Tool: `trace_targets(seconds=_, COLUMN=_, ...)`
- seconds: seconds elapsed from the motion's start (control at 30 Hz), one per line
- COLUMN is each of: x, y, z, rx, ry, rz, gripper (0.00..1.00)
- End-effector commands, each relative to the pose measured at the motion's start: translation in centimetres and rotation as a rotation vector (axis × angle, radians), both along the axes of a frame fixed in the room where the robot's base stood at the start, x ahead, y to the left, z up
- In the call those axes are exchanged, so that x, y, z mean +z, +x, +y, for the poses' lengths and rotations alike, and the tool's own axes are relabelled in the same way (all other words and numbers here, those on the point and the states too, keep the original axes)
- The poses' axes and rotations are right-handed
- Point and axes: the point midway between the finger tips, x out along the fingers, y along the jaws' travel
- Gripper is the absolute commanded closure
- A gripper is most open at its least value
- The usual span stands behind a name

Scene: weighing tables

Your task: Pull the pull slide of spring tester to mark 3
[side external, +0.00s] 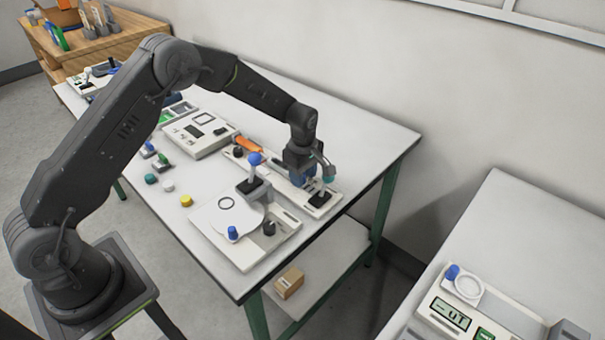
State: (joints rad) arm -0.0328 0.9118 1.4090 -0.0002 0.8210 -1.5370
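A long white device (333,206), which looks like the spring tester, lies along the far side of the white table. My gripper (313,181) points down at this end, close beside the knob and post. A blue patch shows under my wrist; I cannot tell what it belongs to. The fingers are small and partly hidden, so I cannot tell whether they are open or touch the knob. The marks are too small to read.
In front stands a white device with a round plate (213,222), a blue-knobbed lever (255,159) and a black knob (269,228). A white panel device (199,131) is further left. Small coloured weights, such as a yellow one (186,200), stand on the open table.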

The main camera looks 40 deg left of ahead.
Motion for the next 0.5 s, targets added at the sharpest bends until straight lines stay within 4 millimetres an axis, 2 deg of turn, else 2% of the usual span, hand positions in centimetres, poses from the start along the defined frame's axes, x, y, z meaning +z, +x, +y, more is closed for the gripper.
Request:
trace_targets(seconds=0.33, x=0.4, y=0.0, z=0.1, rx=0.001, ry=0.000, rz=-0.001, gripper=0.54)
trace_targets(seconds=0.5, x=2.8, y=0.1, z=0.1, rx=0.001, ry=0.000, rz=-0.005, gripper=0.54)
